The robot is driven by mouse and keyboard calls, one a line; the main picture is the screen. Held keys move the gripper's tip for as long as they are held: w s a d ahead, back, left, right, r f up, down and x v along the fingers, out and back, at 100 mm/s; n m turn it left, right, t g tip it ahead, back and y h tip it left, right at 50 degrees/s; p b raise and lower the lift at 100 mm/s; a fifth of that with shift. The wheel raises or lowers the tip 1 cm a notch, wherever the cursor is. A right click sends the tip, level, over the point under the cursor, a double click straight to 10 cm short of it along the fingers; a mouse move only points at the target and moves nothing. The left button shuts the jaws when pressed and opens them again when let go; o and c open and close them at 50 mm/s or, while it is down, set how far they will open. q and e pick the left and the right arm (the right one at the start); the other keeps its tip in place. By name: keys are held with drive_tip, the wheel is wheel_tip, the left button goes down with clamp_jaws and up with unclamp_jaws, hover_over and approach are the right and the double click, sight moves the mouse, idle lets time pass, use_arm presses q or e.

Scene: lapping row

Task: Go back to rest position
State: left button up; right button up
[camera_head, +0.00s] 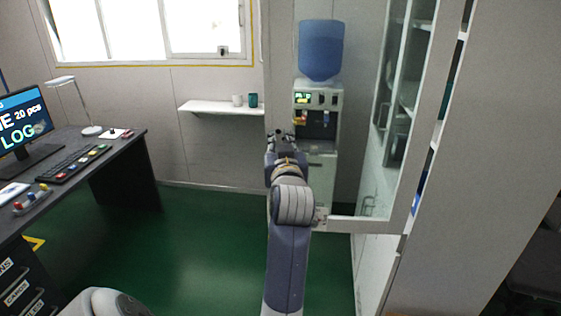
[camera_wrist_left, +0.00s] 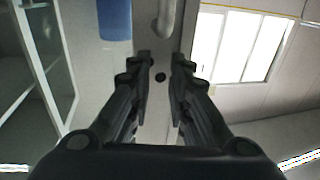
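My left gripper (camera_head: 281,140) is in the middle of the head view, in front of the left stile of an open glass door. In the left wrist view, its two dark fingers (camera_wrist_left: 162,62) stand apart with nothing between them. A pale curved handle (camera_wrist_left: 166,18) on the door stile shows just past the fingertips, apart from them as far as I can see. In the head view the gripper and arm hide part of the stile. My right gripper is in neither view.
The glass door (camera_head: 279,70) stands open from a tall cabinet (camera_head: 480,160) on the right. A water dispenser (camera_head: 318,110) shows through it. A wall shelf (camera_head: 215,107) holds two cups. A dark desk (camera_head: 125,150) with a monitor (camera_head: 20,120) is left. Green floor (camera_head: 190,240) is clear between.

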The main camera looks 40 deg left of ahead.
use_arm(q)
drive_tip(key=shift+r, duration=0.95)
